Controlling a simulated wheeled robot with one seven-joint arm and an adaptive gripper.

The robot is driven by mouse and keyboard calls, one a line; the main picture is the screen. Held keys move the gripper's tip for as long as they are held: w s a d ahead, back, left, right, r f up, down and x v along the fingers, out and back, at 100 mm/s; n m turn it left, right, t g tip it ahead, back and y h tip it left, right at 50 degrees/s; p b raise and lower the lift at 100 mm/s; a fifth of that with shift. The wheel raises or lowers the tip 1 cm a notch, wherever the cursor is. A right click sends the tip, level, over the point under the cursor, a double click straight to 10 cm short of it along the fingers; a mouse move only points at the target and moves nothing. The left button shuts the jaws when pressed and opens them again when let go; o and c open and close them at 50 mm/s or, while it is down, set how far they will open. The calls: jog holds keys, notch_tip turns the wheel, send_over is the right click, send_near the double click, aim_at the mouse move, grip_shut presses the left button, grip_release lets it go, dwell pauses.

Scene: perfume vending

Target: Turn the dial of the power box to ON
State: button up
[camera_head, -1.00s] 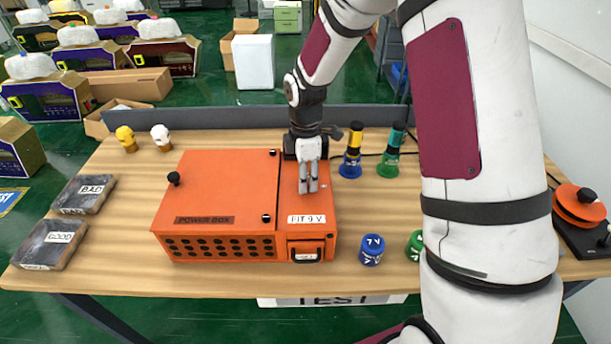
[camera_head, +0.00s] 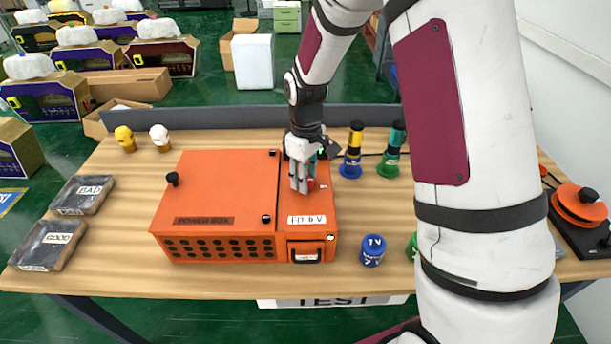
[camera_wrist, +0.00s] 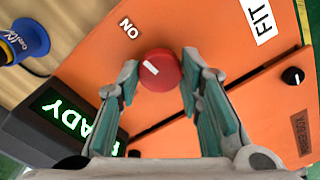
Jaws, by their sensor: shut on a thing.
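The orange power box (camera_head: 215,185) stands on the wooden table. Its red round dial (camera_wrist: 160,70), with a short white mark, is on the top of its right section. In the head view a bit of the dial (camera_head: 311,184) shows beside my gripper (camera_head: 300,186). In the wrist view the fingers of my gripper (camera_wrist: 161,82) sit on either side of the dial, shut on it. An ON label (camera_wrist: 129,27) is on the box beside the dial. The white mark lies on the dial's left part, tilted. A dark display (camera_wrist: 65,115) shows READY in green letters.
A blue stand (camera_head: 350,168) and a green stand (camera_head: 389,167) are right of my gripper. A blue cap (camera_head: 373,250) lies near the front edge. BAD and GOOD trays (camera_head: 82,195) lie at left.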

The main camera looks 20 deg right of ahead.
jog(key=shift+m, duration=0.6)
jog(key=o, duration=1.2)
jog(key=shift+c, duration=0.2)
notch_tip(320, 180, up, 12)
